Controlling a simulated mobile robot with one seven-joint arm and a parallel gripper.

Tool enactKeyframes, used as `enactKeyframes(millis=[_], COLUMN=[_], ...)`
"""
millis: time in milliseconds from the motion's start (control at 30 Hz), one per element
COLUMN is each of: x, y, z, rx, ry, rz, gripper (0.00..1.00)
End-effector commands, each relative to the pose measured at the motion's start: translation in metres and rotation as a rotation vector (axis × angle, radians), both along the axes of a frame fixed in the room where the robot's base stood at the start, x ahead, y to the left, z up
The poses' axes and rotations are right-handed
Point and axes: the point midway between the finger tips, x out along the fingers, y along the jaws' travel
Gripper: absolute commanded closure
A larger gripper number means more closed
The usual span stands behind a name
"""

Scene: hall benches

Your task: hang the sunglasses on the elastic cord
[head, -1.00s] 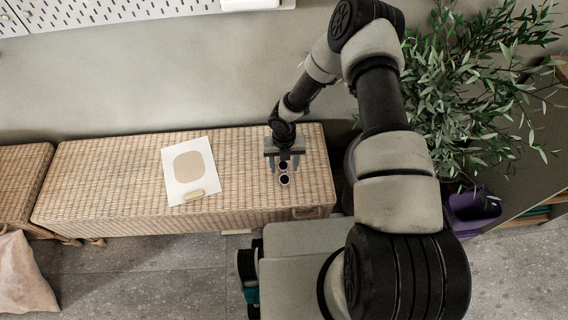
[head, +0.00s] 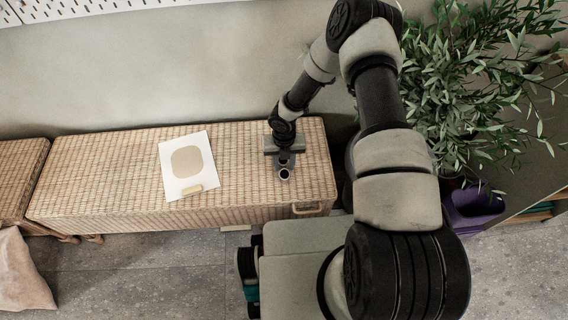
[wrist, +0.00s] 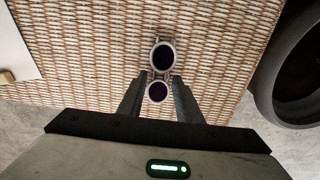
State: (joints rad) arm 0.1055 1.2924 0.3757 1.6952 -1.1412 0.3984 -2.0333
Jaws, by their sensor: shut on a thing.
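The sunglasses (wrist: 162,56) have dark round lenses and a pale frame. They are at the right part of the wicker bench top, and they also show in the head view (head: 284,174). My gripper (wrist: 160,78) is shut on them near the bridge, with one finger on each side. In the head view my gripper (head: 284,155) is low over the bench. I cannot tell whether the sunglasses still touch the wicker. No elastic cord can be made out in these views.
The wicker bench (head: 110,165) carries a white sheet with a beige rounded shape (head: 187,162) to the left of my gripper. A leafy plant (head: 470,90) stands at the right. A white pegboard (head: 60,8) is on the wall at the top left. A cloth bag (head: 20,275) lies at the lower left.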

Motion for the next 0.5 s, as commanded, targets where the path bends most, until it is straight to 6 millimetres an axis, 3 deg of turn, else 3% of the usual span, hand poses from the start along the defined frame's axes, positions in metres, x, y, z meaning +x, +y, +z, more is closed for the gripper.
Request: enactKeyframes(millis=[500], x=[0.000], y=[0.000], z=[0.037], rx=[0.000], ry=[0.000], rz=[0.001], gripper=[0.95])
